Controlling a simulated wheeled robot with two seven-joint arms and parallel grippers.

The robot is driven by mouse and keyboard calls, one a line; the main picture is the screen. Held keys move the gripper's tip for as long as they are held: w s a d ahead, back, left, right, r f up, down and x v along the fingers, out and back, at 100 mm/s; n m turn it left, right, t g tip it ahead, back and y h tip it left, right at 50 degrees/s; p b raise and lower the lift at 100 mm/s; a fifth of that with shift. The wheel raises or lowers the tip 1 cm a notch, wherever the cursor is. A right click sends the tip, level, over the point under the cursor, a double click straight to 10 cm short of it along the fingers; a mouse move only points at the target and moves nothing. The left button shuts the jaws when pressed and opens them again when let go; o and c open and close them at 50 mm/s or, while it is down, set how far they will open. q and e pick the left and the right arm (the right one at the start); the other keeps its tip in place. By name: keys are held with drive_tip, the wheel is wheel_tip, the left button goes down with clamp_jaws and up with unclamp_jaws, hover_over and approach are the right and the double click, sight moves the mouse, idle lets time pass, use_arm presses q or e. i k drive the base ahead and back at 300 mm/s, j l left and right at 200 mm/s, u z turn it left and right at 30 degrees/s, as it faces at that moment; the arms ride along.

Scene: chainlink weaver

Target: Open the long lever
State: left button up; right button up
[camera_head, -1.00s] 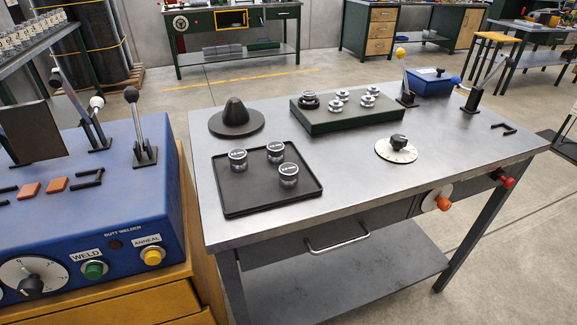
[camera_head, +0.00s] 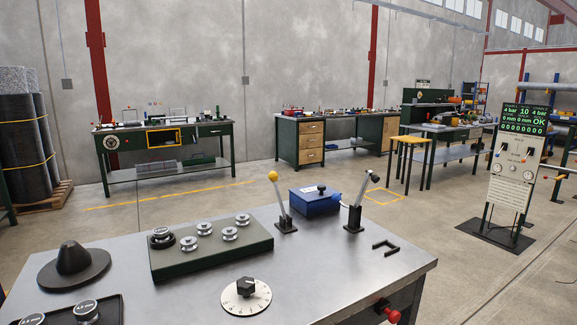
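Two levers stand at the far right of the grey metal table (camera_head: 330,272). One lever (camera_head: 279,202) has a yellow ball knob and leans a little to the left. The other lever (camera_head: 361,203) has a dark knob and leans to the right; it looks slightly longer. Each rises from a small black base on the table top. I cannot tell for sure which one is the long lever. Neither of my grippers shows in the view.
A blue box (camera_head: 315,201) sits behind and between the levers. A green block (camera_head: 212,249) with several metal rollers, a dial (camera_head: 246,294), a dark cone (camera_head: 74,267) and a black tray (camera_head: 75,314) occupy the table. A control panel (camera_head: 513,165) stands at right.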

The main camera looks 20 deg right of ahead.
sight(273, 176)
drive_tip(key=l+u, duration=0.2)
drive_tip(key=l, duration=0.35)
drive_tip(key=l+u, duration=0.15)
drive_tip(key=l, duration=0.35)
drive_tip(key=l+u, duration=0.2)
drive_tip(key=l, duration=0.35)
drive_tip(key=l+u, duration=0.2)
drive_tip(key=l, duration=0.35)
drive_tip(key=k+l+u, duration=0.15)
drive_tip(key=l, duration=0.35)
drive_tip(key=k+l+u, duration=0.2)
drive_tip(key=l, duration=0.3)
drive_tip(key=i, duration=0.1)
